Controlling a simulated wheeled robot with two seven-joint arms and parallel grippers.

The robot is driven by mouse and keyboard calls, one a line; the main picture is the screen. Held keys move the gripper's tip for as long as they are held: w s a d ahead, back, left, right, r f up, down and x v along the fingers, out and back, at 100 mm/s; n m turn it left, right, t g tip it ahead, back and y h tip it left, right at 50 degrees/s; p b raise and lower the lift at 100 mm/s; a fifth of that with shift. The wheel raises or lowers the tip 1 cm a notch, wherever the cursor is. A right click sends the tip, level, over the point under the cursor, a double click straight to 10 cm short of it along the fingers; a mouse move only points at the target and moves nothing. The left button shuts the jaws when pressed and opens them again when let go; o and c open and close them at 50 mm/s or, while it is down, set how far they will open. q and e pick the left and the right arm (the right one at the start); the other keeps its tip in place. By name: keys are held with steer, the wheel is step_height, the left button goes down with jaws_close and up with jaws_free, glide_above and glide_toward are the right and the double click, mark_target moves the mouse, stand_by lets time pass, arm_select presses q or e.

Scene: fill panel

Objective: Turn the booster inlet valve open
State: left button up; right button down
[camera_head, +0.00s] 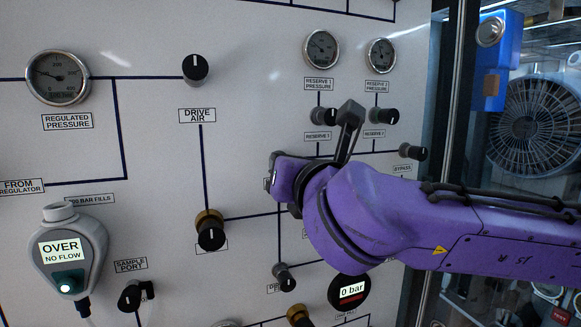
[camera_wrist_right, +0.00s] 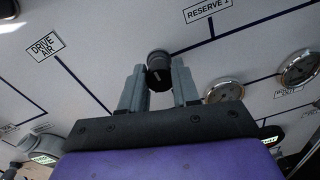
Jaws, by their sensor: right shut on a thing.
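A black round knob (camera_wrist_right: 159,70) with a pale mark on its face stands out from the panel in the right wrist view. My right gripper (camera_wrist_right: 158,84) has its two grey fingers on either side of the knob and is shut on it. The knob's own label cannot be read. In the head view my purple right arm comes in from the right and its hand (camera_head: 288,178) is at the panel. The hand hides the held knob and its surroundings there. My left gripper is not in view.
Near the hand are the reserve knobs (camera_head: 327,115), the bypass knob (camera_head: 413,152) and two small gauges (camera_head: 322,48). Left are the drive air knob (camera_head: 195,68), a brass-collared knob (camera_head: 211,232) and an "OVER NO FLOW" meter (camera_head: 66,252). A "0 bar" display (camera_head: 350,290) sits below my arm.

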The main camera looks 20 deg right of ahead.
steer(key=n, duration=1.6)
steer(key=n+y, duration=0.1)
steer(key=n, duration=1.5)
steer(key=shift+y+p, duration=0.3)
steer(key=shift+n, duration=0.4)
